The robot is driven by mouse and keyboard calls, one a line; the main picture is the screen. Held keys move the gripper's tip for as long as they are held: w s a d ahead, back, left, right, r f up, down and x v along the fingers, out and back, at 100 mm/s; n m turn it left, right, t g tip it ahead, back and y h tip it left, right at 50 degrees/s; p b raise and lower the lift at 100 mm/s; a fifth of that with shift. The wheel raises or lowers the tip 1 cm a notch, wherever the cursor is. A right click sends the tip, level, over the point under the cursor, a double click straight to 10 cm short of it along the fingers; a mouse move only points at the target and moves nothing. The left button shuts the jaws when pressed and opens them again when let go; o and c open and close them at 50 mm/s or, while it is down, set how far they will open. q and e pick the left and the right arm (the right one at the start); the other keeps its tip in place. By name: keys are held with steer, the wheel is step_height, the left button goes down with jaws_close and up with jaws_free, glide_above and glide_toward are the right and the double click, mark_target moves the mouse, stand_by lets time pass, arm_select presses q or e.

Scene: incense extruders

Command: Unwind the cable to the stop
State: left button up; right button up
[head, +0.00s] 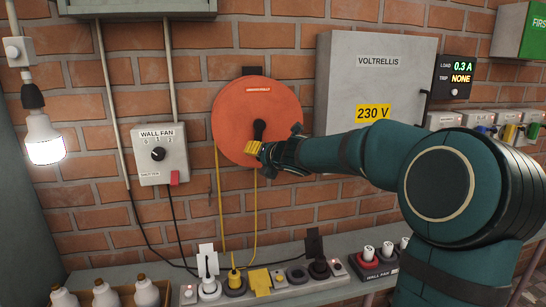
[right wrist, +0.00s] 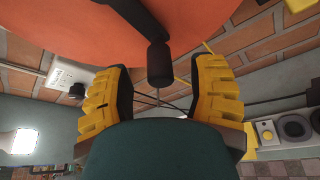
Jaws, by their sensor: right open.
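A round orange cable reel (head: 235,108) hangs on the brick wall, with a black crank handle (head: 259,130) low on its face. A yellow cable (head: 255,215) hangs below the reel in two strands towards the bench. My right gripper (head: 272,146) is at the reel's lower right, close to the crank. In the right wrist view the open yellow fingers (right wrist: 162,78) stand on either side of the black crank knob (right wrist: 158,64), with gaps to both. I cannot tell whether the knob is deep between them. My left gripper is out of view.
A wall fan switch box (head: 158,153) is left of the reel. A grey 230 V cabinet (head: 355,75) is close on its right, behind my arm. Plugs and a socket strip (head: 280,283) line the bench below. A lit bulb (head: 45,140) hangs far left.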

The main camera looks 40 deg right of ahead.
steer(key=v, duration=0.8)
steer(key=shift+f, duration=0.1)
stand_by(0.4)
